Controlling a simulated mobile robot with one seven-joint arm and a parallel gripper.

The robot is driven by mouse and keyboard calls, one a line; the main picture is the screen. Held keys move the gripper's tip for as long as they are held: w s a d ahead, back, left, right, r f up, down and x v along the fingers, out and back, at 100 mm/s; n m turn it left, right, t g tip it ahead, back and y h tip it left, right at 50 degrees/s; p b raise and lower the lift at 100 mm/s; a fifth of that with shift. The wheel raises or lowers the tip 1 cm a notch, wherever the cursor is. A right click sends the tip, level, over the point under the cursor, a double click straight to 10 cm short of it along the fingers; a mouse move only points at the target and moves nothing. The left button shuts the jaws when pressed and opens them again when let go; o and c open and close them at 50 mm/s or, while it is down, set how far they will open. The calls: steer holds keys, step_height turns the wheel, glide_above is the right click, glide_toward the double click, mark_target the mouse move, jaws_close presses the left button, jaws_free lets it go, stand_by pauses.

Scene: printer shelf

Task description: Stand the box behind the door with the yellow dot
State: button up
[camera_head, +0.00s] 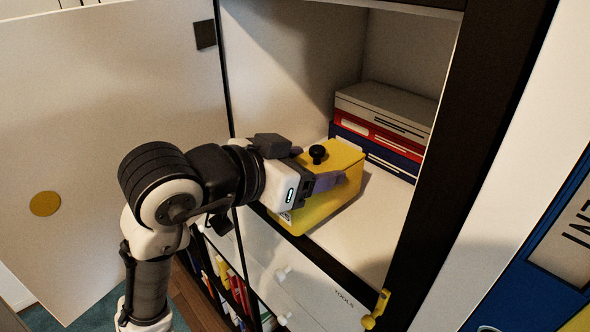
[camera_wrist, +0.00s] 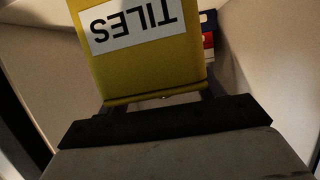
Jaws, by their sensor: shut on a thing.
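The yellow box (camera_head: 335,186) with a black knob is at the front of the open cabinet compartment, over its pale floor. In the wrist view the yellow box (camera_wrist: 152,68) carries a white label reading "TILES", seen upside down. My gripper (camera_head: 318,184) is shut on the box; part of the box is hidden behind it. I cannot tell whether the box touches the compartment floor. The white door (camera_head: 110,120) stands wide open at the left, with a yellow dot (camera_head: 45,204) on its face.
Stacked grey, red and blue boxes (camera_head: 385,112) lie at the back right of the compartment. The dark right post (camera_head: 460,150) bounds the opening, with a yellow handle (camera_head: 376,310) low on it. Bare shelf floor (camera_head: 372,225) lies right of the box.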

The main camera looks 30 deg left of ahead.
mark_target(325, 158)
steer(key=shift+w+d, duration=0.2)
steer(key=shift+w, duration=0.3)
steer(key=shift+w+d, duration=0.2)
steer(key=shift+w, duration=0.3)
steer(key=shift+b+x, duration=0.55)
steer(key=shift+x, duration=1.45)
steer(key=shift+r, duration=0.1)
steer(key=shift+f+b, duration=0.4)
steer(key=shift+f, duration=0.15)
steer(key=o, duration=1.4)
steer(key=shift+r, duration=0.1)
steer(key=p+v, duration=0.4)
steer(key=v, duration=0.9)
steer(key=shift+s+a+r, duration=0.1)
steer(key=shift+s+a, duration=0.05)
steer(key=shift+s, duration=0.2)
